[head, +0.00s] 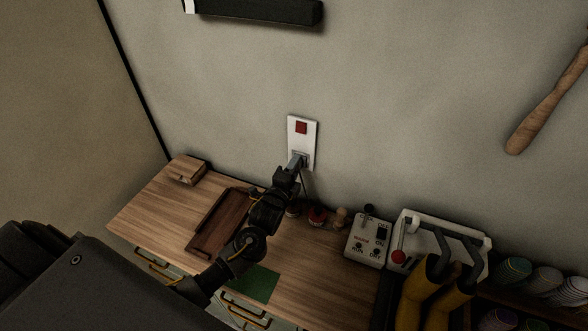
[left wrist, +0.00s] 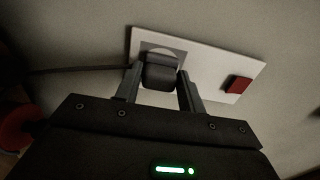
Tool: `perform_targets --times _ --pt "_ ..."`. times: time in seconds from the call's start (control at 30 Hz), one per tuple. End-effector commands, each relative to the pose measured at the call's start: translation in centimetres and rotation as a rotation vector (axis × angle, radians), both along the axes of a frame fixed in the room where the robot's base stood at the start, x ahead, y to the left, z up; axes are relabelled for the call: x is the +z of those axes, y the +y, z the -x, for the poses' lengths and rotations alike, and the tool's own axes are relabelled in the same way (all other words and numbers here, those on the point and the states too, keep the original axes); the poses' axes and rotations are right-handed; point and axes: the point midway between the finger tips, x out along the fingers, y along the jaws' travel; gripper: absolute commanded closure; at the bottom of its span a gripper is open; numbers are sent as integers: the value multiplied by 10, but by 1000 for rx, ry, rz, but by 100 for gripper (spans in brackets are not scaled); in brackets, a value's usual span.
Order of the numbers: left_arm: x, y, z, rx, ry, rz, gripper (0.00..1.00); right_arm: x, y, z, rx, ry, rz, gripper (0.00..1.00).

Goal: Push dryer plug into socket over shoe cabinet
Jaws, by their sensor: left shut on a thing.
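The white socket plate (head: 304,134) is on the wall above the wooden-topped shoe cabinet (head: 150,215). It has a red switch (head: 301,127) at its upper end and the socket at its lower end. My left gripper (head: 295,166) is right in front of the socket and shut on the dark dryer plug (left wrist: 159,72). The cable (left wrist: 85,69) runs off to the left. My right gripper is out of view.
A brown tray (head: 215,222), a small wooden box (head: 188,170) and a green mat (head: 252,283) are on the cabinet top. Small items (head: 318,216) stand near the wall. A switch box (head: 367,242) and a dryer rack with yellow boots (head: 435,285) stand to the right.

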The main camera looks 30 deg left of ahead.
Motion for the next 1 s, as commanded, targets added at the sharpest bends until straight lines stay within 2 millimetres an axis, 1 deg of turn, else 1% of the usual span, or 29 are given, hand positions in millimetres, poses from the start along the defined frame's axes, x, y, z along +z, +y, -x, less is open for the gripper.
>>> perform_targets --times 0.03,0.07,0.23,0.5,0.6,0.67,0.77,1.0 --pt "0 0 -1 0 -1 0 81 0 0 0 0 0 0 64" --pt "0 0 -1 0 0 0 58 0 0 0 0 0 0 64" --pt "0 0 -1 0 0 0 36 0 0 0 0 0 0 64" --pt "-1 0 0 0 1 0 35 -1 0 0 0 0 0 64" --pt "-2 -1 6 -1 1 0 35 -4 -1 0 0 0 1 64" --pt "-4 -1 13 -1 2 1 35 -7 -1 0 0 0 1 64" --pt "-5 -2 32 -1 1 1 35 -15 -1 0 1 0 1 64" --pt "-4 -5 79 -2 1 2 35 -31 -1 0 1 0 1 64"
